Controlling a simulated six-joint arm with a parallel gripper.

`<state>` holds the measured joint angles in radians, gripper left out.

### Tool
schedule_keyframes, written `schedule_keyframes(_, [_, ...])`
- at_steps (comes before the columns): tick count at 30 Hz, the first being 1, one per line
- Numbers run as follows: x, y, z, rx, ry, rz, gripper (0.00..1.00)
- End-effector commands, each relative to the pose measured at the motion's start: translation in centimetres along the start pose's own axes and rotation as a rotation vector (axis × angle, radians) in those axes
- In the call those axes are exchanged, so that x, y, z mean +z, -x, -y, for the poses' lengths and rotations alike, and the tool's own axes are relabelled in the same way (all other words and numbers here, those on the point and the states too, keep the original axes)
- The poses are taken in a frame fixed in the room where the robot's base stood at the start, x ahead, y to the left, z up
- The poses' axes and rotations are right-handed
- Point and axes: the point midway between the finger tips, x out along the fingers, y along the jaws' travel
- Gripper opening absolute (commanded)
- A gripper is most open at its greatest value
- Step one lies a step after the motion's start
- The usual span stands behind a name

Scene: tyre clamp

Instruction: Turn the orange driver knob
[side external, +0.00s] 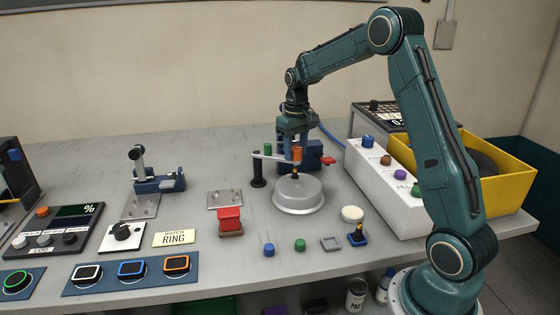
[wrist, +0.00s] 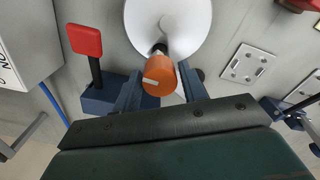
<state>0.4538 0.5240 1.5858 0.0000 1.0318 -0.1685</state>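The orange driver knob (side external: 297,153) stands upright on a shaft above a pale round disc (side external: 298,195). In the wrist view the knob (wrist: 159,75) has a light mark on its end face and sits between my two fingers. My gripper (side external: 297,148) points straight down over it. In the wrist view my gripper (wrist: 160,80) has one dark blue finger on each side of the knob, very near its sides. I cannot tell whether the fingers touch it. The far ends of the fingers are partly hidden by the knob.
A blue clamp body (side external: 300,158) with a red handle (side external: 328,161) is right behind the knob. A white box with coloured knobs (side external: 385,195) and a yellow bin (side external: 500,195) stand at right.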

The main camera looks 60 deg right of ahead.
Motion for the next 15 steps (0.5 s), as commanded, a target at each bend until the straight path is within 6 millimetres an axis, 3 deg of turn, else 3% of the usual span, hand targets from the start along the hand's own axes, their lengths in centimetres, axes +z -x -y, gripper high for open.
schedule_keyframes(1, [0.0,0.02,0.0,0.0,0.0,0.0,0.32])
schedule_keyframes(4, [-0.01,0.02,0.0,0.0,0.0,0.0,0.12])
schedule_keyframes(5, [-0.01,0.03,0.0,0.0,0.0,0.0,0.11])
schedule_keyframes(15, [-0.01,0.06,0.0,0.0,-0.039,0.0,0.11])
